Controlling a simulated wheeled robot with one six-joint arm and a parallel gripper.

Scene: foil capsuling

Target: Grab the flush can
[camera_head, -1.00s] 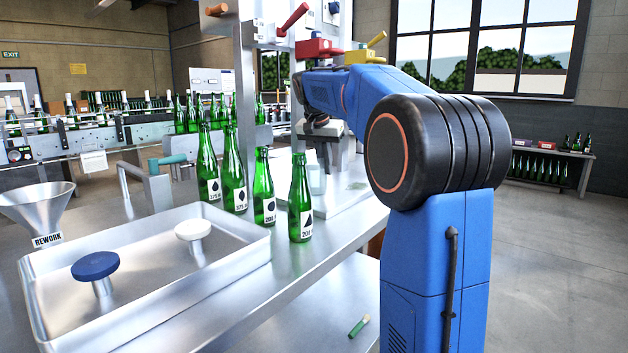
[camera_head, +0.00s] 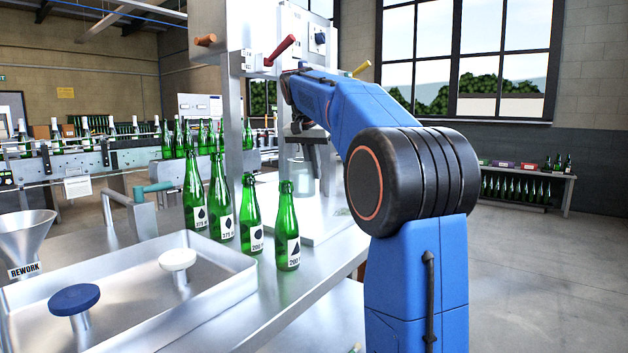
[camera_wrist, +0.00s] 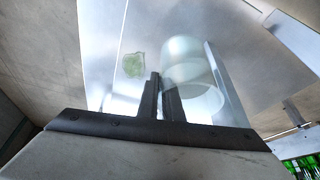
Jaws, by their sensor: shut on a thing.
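The wrist view shows a translucent, pale cylindrical can (camera_wrist: 192,72), which I take to be the flush can. My gripper's two dark fingers (camera_wrist: 162,85) lie close together at its left side. They are shut on it, seemingly at its wall, though the exact contact is unclear. In the head view, my gripper (camera_head: 306,130) is small and dark below the end of my blue arm, near the press stand. A pale, glassy shape shows below it, but I cannot tell there whether this is the can.
Several green bottles (camera_head: 222,207) stand on the metal bench left of my arm. A steel tray (camera_head: 225,252) with blue and white knobs is in front. A funnel (camera_head: 24,240) is at far left. A green patch (camera_wrist: 134,66) lies on the plate.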

